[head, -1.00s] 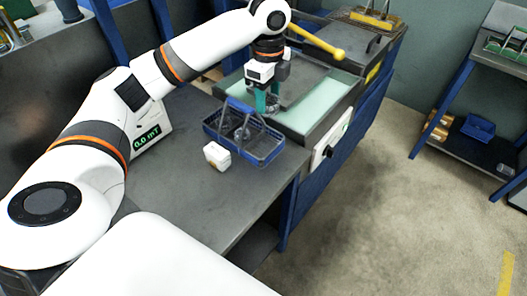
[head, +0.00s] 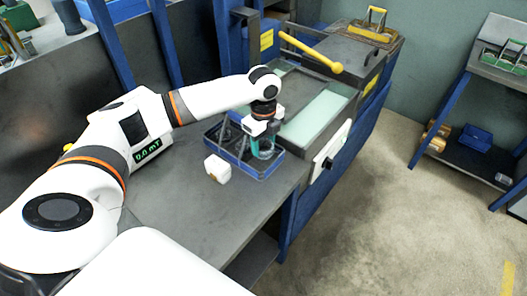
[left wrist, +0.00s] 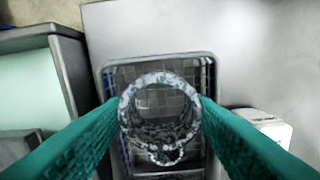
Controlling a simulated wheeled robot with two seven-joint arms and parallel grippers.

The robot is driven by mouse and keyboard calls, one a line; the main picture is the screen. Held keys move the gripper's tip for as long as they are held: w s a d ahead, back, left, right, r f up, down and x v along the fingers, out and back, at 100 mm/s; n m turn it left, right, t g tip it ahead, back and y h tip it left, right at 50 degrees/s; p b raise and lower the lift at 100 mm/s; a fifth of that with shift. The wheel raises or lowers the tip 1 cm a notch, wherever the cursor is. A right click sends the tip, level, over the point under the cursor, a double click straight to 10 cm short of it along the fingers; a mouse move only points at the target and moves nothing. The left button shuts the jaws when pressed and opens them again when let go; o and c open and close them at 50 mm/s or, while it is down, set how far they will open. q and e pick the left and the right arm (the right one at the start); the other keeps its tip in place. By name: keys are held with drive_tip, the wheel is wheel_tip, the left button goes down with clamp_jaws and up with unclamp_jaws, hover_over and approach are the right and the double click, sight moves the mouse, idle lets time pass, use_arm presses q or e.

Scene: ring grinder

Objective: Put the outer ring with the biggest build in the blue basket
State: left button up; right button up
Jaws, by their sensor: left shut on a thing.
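My left gripper (head: 262,147) is shut on a grey metal ring with a speckled surface. The ring (left wrist: 160,82) shows between the two teal fingers in the left wrist view, with the basket's mesh floor visible through it. The ring is over the blue basket (head: 268,172), toward its right part in the head view. The basket also shows below the ring in the left wrist view (left wrist: 208,75). I cannot tell whether the ring touches the basket floor. A smaller ring-like shape (left wrist: 165,157) shows just below the held ring in the left wrist view. My right gripper is not in view.
A small white box (head: 217,168) stands on the grey table (head: 190,215) in front of the basket. A machine with a pale green tray surface (head: 308,122) and a yellow lever (head: 310,52) is behind and right. The table front is clear.

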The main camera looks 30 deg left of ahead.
sight(264, 163)
use_arm(q)
wheel_tip(264, 163, down, 5)
drive_tip(key=shift+r, duration=0.2)
drive_tip(key=shift+f, duration=0.1)
drive_tip(key=o, duration=1.2)
drive_tip(key=shift+c, duration=0.2)
wheel_tip(264, 163, up, 12)
drive_tip(key=b, duration=0.1)
